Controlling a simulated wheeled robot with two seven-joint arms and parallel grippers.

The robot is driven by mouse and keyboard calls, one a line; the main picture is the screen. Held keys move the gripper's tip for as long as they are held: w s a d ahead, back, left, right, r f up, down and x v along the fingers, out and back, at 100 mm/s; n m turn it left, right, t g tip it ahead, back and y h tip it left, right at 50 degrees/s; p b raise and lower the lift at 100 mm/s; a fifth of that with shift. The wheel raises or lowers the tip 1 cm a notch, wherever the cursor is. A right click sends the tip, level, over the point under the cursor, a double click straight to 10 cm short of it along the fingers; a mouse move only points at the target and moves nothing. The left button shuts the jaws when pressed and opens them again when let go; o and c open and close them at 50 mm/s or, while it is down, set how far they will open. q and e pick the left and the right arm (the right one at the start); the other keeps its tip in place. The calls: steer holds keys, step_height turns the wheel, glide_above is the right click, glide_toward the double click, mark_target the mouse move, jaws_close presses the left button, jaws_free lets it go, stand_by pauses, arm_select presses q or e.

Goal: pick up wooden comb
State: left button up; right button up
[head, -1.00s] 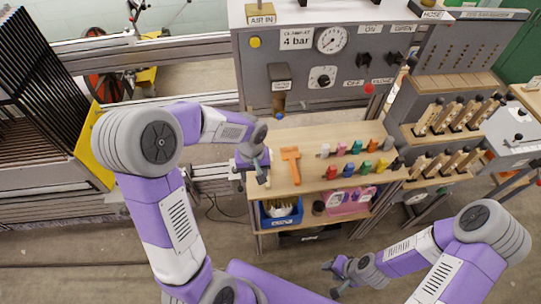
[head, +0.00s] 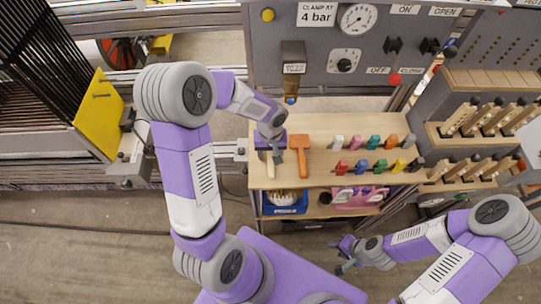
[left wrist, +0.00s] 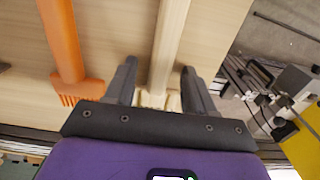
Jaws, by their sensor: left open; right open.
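The wooden comb (head: 270,170) is a pale tool lying on the workbench top, partly hidden under my left gripper in the head view. In the left wrist view its handle (left wrist: 171,35) runs away from me and its wider head lies close to the gripper. My left gripper (head: 274,157) is open above the comb. In the left wrist view the fingers of this gripper (left wrist: 158,70) appear on either side of the comb, without visible closing on it. My right gripper (head: 343,262) is open and empty, low in front of the bench.
An orange comb-like tool (head: 299,148) lies just right of the wooden comb; its toothed head (left wrist: 80,92) is near one finger. A blue bin (head: 285,207) sits on the shelf below. The grey control panel (head: 300,75) rises behind.

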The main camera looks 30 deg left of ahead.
arm_select(q)
jaws_close()
stand_by(0.3)
steer(key=shift+r, duration=0.1)
